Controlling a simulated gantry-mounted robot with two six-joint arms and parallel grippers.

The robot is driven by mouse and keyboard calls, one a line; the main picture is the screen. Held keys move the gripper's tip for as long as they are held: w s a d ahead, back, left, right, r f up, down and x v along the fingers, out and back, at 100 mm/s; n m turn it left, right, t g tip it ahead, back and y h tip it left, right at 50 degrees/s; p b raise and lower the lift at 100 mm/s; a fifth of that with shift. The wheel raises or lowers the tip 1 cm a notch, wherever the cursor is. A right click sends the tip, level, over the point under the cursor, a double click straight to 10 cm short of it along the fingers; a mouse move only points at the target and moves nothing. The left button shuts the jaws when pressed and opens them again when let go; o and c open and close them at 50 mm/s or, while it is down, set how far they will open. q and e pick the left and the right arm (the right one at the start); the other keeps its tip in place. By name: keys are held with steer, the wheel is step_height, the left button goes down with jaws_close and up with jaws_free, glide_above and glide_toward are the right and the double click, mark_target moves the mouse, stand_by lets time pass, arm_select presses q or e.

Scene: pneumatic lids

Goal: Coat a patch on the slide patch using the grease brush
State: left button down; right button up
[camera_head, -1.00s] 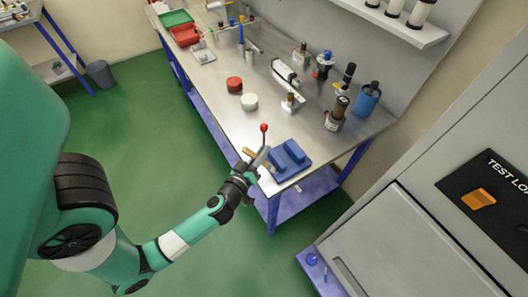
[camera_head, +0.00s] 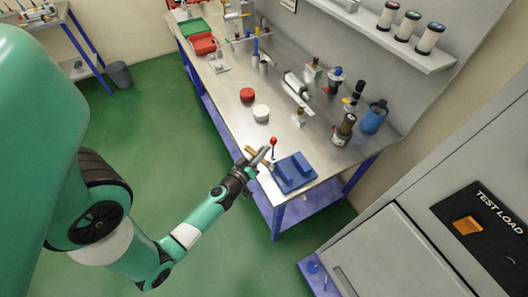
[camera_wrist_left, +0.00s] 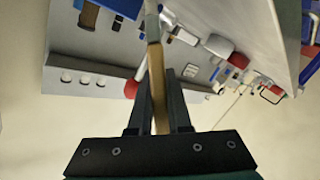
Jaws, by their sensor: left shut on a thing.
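My left gripper (camera_head: 256,163) is at the front edge of the steel bench, left of the blue block fixture (camera_head: 283,184) at the near corner. It is shut on the wooden handle of the grease brush (camera_wrist_left: 157,85). The brush's grey upper part extends away from the fingers in the wrist view; its bristles are not clear. In the head view the brush tip is near a red-knobbed lever (camera_head: 273,141), and I cannot tell whether they touch. I cannot make out the slide patch for certain. My right gripper is not in view.
A white round tin (camera_head: 261,113) and a red one (camera_head: 247,95) stand on the bench (camera_head: 228,98). Bottles, a blue canister (camera_head: 374,117) and a white device (camera_head: 298,88) stand along the back. A grey test cabinet (camera_head: 405,250) is at the right.

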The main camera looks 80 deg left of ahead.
mark_target(267, 164)
arm_select(q)
steer(key=shift+f, duration=0.1)
steer(key=d, duration=0.1)
steer(key=w+d, duration=0.1)
steer(key=d, duration=0.1)
steer(key=shift+w+d+b, duration=0.1)
steer(key=shift+d+b, duration=0.05)
steer(key=shift+b, duration=0.15)
steer(key=d, duration=0.2)
steer(key=w+d, duration=0.1)
steer(key=shift+w+d, duration=0.1)
steer(key=shift+d, duration=0.3)
step_height(267, 164, up, 6)
steer(key=p, duration=0.8)
